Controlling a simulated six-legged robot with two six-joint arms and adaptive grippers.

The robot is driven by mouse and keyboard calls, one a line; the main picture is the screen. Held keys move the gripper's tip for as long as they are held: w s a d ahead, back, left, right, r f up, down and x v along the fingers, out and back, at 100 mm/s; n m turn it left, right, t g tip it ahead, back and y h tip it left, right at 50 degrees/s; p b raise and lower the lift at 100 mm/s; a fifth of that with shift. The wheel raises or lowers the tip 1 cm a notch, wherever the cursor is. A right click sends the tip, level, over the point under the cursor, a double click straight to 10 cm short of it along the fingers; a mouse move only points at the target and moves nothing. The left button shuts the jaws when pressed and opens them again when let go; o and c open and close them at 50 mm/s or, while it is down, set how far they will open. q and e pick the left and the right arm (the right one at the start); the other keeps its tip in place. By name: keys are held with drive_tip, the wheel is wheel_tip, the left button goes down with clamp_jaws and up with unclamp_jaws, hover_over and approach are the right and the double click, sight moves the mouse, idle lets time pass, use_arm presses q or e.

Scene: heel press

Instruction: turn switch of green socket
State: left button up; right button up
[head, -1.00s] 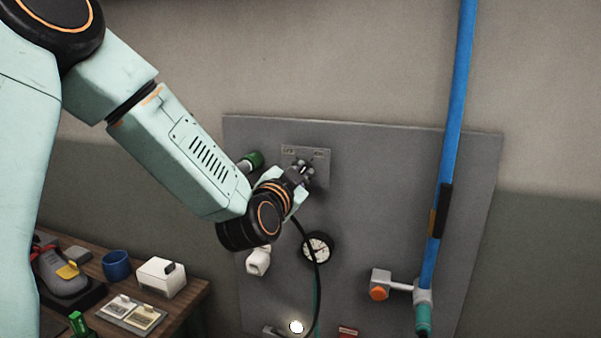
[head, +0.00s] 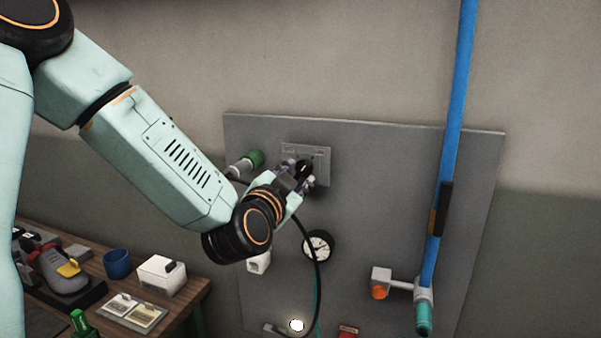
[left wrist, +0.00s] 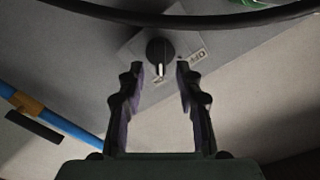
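My right gripper is not seen.
A black cable (head: 316,250) hangs below my left gripper past a round gauge (head: 318,246). A blue pipe (head: 449,140) with an orange-knobbed valve (head: 379,292) stands at right. A wooden bench (head: 190,300) with a blue mug (head: 117,264) is lower left.

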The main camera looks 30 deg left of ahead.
use_arm(q)
drive_tip(key=v, duration=0.4)
drive_tip(key=shift+s, duration=0.1)
idle(0.4)
